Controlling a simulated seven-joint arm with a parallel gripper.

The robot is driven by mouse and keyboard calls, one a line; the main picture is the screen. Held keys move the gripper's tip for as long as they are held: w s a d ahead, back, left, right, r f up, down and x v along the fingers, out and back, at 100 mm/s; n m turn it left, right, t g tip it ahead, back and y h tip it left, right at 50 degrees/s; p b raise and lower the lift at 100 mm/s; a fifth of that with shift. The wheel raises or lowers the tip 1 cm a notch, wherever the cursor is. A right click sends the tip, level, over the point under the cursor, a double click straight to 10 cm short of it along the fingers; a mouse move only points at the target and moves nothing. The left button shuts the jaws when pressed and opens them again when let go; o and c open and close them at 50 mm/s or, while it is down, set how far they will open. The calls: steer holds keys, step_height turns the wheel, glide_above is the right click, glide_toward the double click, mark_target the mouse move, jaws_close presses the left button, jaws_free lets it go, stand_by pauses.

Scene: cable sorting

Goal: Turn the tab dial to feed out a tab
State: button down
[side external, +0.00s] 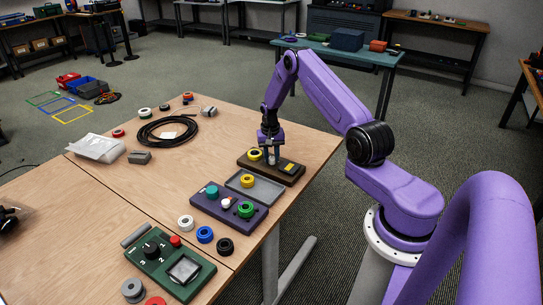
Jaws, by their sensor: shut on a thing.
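My gripper (272,156) points straight down over the brown unit (269,174) near the table's right edge. Its fingers are closed around a small grey knob on top of that unit, which looks like the tab dial; the fingers largely hide it. A yellow ring (254,155) sits on the unit left of the fingers. A dark window with a small pale yellow piece (289,167) lies right of them; I cannot tell whether this piece is a tab.
A purple panel (228,215) with knobs and a grey tray (255,188) lie in front of the brown unit. A green panel (170,265) with a black dial stands nearer. Tape rolls (205,234) lie between. A black cable coil (168,131) lies at the back left.

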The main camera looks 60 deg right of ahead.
mark_target(270, 158)
steer(key=c, duration=0.8)
jaws_free()
steer(key=shift+r, duration=0.1)
steer(key=r, duration=1.7)
steer(key=shift+w+a+r, duration=0.15)
steer(key=shift+w+a, duration=0.05)
steer(key=shift+w, duration=0.05)
steer(key=shift+a, duration=0.1)
